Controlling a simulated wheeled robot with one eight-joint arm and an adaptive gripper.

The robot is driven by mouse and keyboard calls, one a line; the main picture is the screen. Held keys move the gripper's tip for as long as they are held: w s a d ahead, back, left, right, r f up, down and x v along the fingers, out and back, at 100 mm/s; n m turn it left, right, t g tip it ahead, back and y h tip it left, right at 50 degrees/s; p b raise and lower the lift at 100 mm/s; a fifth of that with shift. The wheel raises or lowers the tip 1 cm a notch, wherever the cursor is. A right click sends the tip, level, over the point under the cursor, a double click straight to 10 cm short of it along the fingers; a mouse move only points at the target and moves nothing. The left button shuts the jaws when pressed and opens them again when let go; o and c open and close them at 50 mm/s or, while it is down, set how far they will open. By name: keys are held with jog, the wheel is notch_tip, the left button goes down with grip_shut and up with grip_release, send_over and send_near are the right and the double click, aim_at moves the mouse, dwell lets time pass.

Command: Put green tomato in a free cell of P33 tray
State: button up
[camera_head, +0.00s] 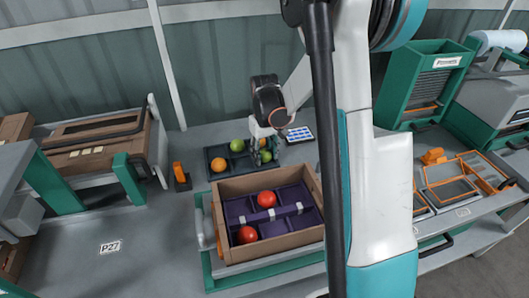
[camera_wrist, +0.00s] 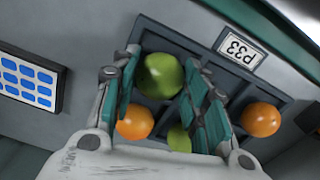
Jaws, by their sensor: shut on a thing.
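My gripper (camera_wrist: 160,66) is shut on a green tomato (camera_wrist: 160,75), which sits between its two teal fingers over the P33 tray. In the head view the held tomato (camera_head: 265,156) shows low between the fingers, at the right part of the tray. Whether it touches the tray floor I cannot tell. The dark P33 tray (camera_head: 217,152) has several cells, and its label (camera_wrist: 235,47) shows in the wrist view. An orange tomato (camera_wrist: 261,120), a yellow-green tomato (camera_wrist: 178,138) and another orange tomato (camera_wrist: 135,122) lie in it. My fingers partly hide the cells.
A wooden crate (camera_head: 272,182) with purple dividers and two red tomatoes stands in front of the tray. A blue-keyed pad (camera_head: 300,134) lies to the tray's right. An orange-topped device (camera_head: 180,175) stands to its left. The bench near the P27 label (camera_head: 110,247) is clear.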

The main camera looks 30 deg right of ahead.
jog(key=shift+f, duration=0.1)
jog(key=o, duration=0.8)
jog(key=shift+o, duration=0.2)
jog(key=c, duration=0.3)
jog(key=shift+c, duration=0.2)
jog(key=shift+r+p, duration=2.25)
jog(key=shift+r, duration=1.3)
